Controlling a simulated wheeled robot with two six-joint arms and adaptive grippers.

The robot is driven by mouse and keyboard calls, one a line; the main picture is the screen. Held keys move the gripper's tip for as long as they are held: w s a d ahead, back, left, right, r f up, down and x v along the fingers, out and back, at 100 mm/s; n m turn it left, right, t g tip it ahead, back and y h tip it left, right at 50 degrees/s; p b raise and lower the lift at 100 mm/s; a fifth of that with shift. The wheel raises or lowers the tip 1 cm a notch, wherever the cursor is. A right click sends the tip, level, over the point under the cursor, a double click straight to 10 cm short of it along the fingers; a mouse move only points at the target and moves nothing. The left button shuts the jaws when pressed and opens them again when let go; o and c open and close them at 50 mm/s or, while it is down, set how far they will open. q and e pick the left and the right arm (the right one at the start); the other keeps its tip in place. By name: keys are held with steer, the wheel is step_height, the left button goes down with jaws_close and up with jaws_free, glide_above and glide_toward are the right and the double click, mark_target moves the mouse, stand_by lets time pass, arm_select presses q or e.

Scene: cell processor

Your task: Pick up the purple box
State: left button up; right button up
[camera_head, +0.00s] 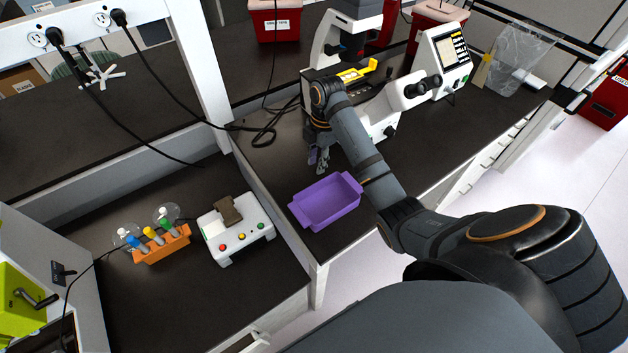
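The purple box (327,203) is an open, empty tray with a handle tab at each end. It sits on the dark bench top, near the front edge and right of a low grey divider. My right gripper (320,166) hangs fingers-down just behind the box, above its far side, and holds nothing that I can see. Its fingers look small and apart. My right arm reaches in from the lower right and passes close to the box's right end. My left gripper is not in view.
A white microscope (407,92) stands behind my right arm. Left of the divider (272,205) are a white device with coloured buttons (237,229) and an orange rack (162,244) with coloured tubes. Black cables (262,133) lie on the bench behind the box.

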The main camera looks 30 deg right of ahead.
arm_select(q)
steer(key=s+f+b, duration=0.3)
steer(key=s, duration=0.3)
arm_select(e)
steer(key=p, duration=0.2)
glide_above(315, 191)
steer(key=f, duration=0.4)
steer(key=shift+d, duration=0.4)
steer(key=shift+w+f, duration=0.25)
steer(key=shift+f, duration=0.2)
steer(key=shift+s+a+f+p, duration=0.15)
steer(key=shift+f+p, duration=0.4)
step_height(315, 191, down, 3)
steer(key=shift+s+a+f+p, duration=0.1)
steer(key=shift+a+f+p, duration=0.1)
steer(key=shift+p, duration=0.15)
steer(key=shift+f, duration=0.15)
steer(key=c, duration=0.6)
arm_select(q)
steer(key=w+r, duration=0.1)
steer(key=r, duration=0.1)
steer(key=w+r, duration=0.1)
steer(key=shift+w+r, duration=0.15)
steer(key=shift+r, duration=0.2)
arm_select(e)
jaws_close()
